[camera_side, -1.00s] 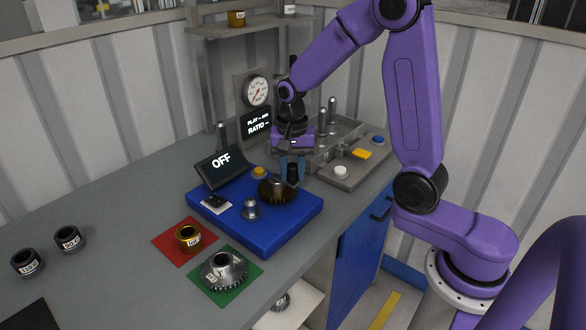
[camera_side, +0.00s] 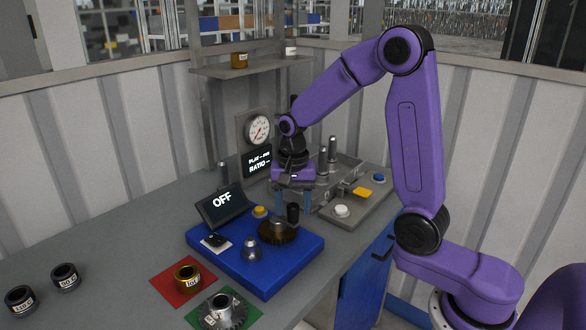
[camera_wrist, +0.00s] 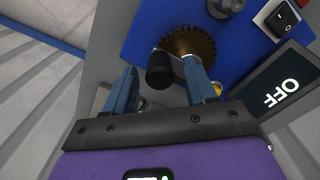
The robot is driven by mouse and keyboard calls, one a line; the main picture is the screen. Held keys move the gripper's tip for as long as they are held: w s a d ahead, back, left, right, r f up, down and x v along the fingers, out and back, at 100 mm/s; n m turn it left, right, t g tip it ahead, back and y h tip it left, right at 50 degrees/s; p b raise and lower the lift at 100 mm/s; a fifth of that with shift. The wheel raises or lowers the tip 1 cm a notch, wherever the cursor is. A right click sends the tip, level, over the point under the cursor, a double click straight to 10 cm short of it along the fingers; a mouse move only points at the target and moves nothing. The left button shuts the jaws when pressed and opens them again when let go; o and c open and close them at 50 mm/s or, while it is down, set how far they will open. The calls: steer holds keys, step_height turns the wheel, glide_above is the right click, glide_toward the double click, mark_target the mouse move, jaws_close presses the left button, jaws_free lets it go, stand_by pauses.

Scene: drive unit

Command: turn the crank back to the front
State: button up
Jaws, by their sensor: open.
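The crank's black knob (camera_side: 292,213) stands upright beside the brown toothed gear (camera_side: 277,233) on the blue base (camera_side: 262,272). In the wrist view the knob (camera_wrist: 159,68) is at the end of a short metal arm reaching out from the gear (camera_wrist: 190,43). My gripper (camera_side: 292,208) is open above the base, pointing down, with its two blue fingers apart. In the wrist view my gripper (camera_wrist: 160,72) has one finger on each side of the knob, with gaps visible. I cannot tell how far down the fingers reach along the knob.
A display reading OFF (camera_side: 221,202) and a black switch (camera_side: 215,241) are at the base's left. A silver knob (camera_side: 251,248) stands on the base. A grey fixture with metal posts (camera_side: 323,165) is behind. Ring parts (camera_side: 188,277) lie at front left.

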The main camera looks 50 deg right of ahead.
step_height(320, 180, up, 16)
stand_by(0.4)
stand_by(0.4)
steer(key=s+a+f+n, duration=0.1)
steer(key=s+f+n, duration=0.3)
steer(key=s+n, duration=0.3)
steer(key=s+a+f+n, duration=0.2)
steer(key=s+f+n, duration=0.2)
steer(key=s+n, duration=0.4)
steer(key=s+a+f+n, duration=0.1)
steer(key=s+f+n, duration=0.3)
steer(key=s+n, duration=0.3)
steer(key=s, duration=0.4)
steer(key=shift+a+f+n, duration=0.3)
steer(key=shift+a+f, duration=0.05)
steer(key=shift+a, duration=0.05)
stand_by(0.8)
